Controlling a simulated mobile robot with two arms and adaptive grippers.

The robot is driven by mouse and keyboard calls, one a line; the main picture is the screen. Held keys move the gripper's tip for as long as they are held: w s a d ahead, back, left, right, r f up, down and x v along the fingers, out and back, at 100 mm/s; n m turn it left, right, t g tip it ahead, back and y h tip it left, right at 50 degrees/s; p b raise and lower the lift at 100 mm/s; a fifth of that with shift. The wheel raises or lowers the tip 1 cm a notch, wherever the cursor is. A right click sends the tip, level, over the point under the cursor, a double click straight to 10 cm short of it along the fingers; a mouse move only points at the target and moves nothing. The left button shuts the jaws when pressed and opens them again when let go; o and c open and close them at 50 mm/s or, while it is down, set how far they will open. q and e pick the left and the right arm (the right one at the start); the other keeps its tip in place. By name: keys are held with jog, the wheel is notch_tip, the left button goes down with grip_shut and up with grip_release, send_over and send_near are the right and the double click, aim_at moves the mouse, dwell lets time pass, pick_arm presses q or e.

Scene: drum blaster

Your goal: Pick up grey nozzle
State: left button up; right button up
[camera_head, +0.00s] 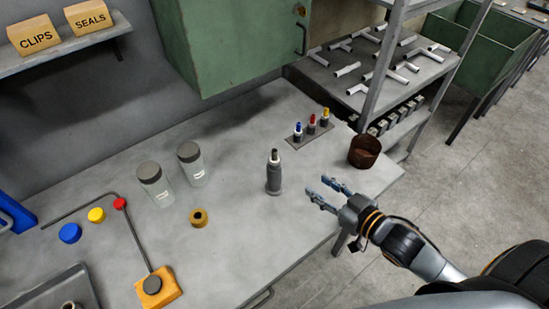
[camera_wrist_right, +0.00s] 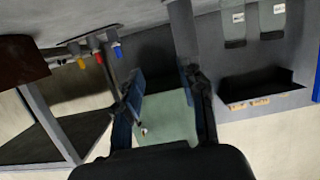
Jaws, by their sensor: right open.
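A grey, bottle-shaped piece (camera_head: 274,176) with a narrow dark tip stands upright near the middle of the bench; I take it as the grey nozzle, or as bearing it. My right gripper (camera_head: 316,187) is open and empty, to the right of the grey piece and apart from it, near the bench's front right edge. Its two fingers also show in the right wrist view (camera_wrist_right: 166,82), with nothing held between them. My left gripper is not in view.
A small rack (camera_head: 292,141) with blue, red and yellow-tipped nozzles stands behind. A brown cup (camera_head: 364,152) is at the bench's right end. Two jars (camera_head: 155,187) (camera_head: 191,165) and a yellow ring (camera_head: 199,217) are to the left. The bench around the grey piece is clear.

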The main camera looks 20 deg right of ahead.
aim_at(277, 158)
notch_tip(277, 158, up, 5)
jog(key=n+y, duration=0.3)
jog(key=y, duration=0.2)
jog(key=shift+t, duration=0.4)
jog(key=shift+s+a+f+p+x, duration=0.2)
jog(key=shift+p+x, duration=0.25)
jog(key=shift+x, duration=1.8)
jog(key=shift+s+a+f+p+x, duration=0.1)
jog(key=shift+a+f+p+x, duration=0.25)
jog(key=shift+x, duration=1.95)
jog(key=shift+s+a+p+x, duration=0.15)
jog(key=shift+p+x, duration=0.4)
jog(key=shift+x, duration=1.7)
jog(key=shift+d, duration=0.1)
grip_shut()
